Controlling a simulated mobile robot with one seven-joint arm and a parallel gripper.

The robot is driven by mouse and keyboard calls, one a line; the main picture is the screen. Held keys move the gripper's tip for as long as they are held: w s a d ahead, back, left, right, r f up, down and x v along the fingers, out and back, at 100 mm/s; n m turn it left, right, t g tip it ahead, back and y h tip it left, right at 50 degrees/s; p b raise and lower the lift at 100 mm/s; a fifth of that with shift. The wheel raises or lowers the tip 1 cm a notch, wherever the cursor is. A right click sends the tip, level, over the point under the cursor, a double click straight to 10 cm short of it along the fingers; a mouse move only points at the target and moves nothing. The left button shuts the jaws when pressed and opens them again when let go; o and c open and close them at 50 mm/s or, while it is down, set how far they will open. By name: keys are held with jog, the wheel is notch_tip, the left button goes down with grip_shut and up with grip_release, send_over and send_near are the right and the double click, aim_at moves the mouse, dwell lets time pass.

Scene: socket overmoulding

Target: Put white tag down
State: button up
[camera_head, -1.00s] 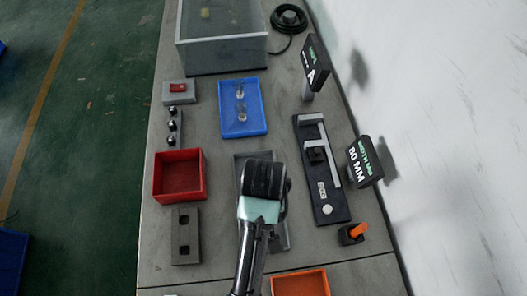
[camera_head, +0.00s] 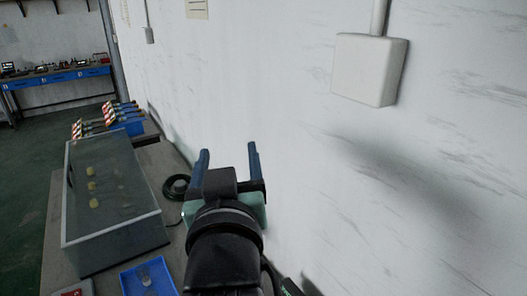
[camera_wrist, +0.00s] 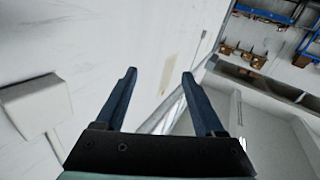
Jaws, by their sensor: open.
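My gripper (camera_head: 228,150) is raised in front of the white wall, above the bench, with its two blue fingers spread apart. In the wrist view my gripper (camera_wrist: 159,73) is also open, with nothing between the fingers. I cannot make out a white tag in either current view. A blue tray (camera_head: 127,283) with clear pieces in it shows at the bottom of the head view, partly cut off.
A grey clear-sided tank (camera_head: 118,240) with several yellow pieces stands on the bench. A black coiled cable (camera_head: 174,187) lies beside it. A white box (camera_head: 369,69) is fixed to the wall; a blue bin (camera_head: 130,126) stands farther back.

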jog(key=s+d+r+t, duration=0.1)
jog(key=s+r+t, duration=0.2)
jog(key=r, duration=0.4)
jog(key=s+d+r+m+t+h, duration=0.1)
jog(key=s+d+r+t, duration=0.1)
jog(key=s+r, duration=0.3)
jog(key=s+d+r+m+t+h, duration=0.1)
jog(key=s+r+t, duration=0.3)
jog(key=r, duration=0.7)
jog(key=shift+s+d, duration=0.4)
jog(key=shift+d, duration=0.1)
